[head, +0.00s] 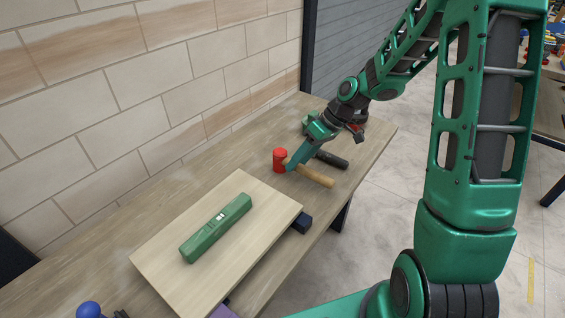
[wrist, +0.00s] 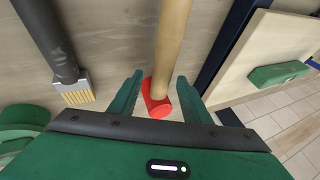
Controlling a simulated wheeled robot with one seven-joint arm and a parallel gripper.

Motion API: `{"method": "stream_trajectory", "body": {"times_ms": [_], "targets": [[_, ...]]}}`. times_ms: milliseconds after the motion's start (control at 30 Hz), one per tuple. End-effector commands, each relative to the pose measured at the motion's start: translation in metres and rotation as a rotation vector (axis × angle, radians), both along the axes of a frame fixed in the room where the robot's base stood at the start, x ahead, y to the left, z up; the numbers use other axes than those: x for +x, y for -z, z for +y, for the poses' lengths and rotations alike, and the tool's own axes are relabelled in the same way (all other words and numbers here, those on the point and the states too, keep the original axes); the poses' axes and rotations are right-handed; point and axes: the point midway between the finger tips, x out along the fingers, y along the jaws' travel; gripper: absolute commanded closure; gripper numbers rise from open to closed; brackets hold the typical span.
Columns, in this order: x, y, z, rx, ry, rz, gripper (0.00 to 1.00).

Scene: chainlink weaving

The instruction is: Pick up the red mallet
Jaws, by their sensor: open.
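The red mallet lies on the wooden workbench, with its red head (head: 280,159) to the left and its light wooden handle (head: 318,177) pointing right toward the bench's front edge. My gripper (head: 291,166) reaches down at the mallet, close to where handle and head meet, and hides part of it. In the wrist view the open fingers of my gripper (wrist: 160,76) lie one on each side of the mallet (wrist: 158,101), near its head. The handle runs up between the fingertips. I cannot tell whether either finger touches it.
A brush with a black handle (head: 332,159) lies just beyond the mallet; its bristles (wrist: 76,93) show in the wrist view. A pale board (head: 165,254) holding a green level (head: 216,229) lies nearer. A tiled wall (head: 150,85) runs along the workbench (head: 240,165).

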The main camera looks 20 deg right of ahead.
Motion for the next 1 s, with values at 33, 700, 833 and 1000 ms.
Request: {"method": "stream_trajectory", "body": {"times_ms": [33,700,833,1000], "targets": [[0.0002,0.0029,0.0019,0.0,0.0,0.0,0.56],[0.0004,0.0081,0.0028,-0.001,0.001,0.001,0.56],[0.0004,0.0098,0.0028,-0.001,0.001,0.001,0.56],[0.0004,0.0103,0.0028,-0.001,0.001,0.0,0.56]]}}
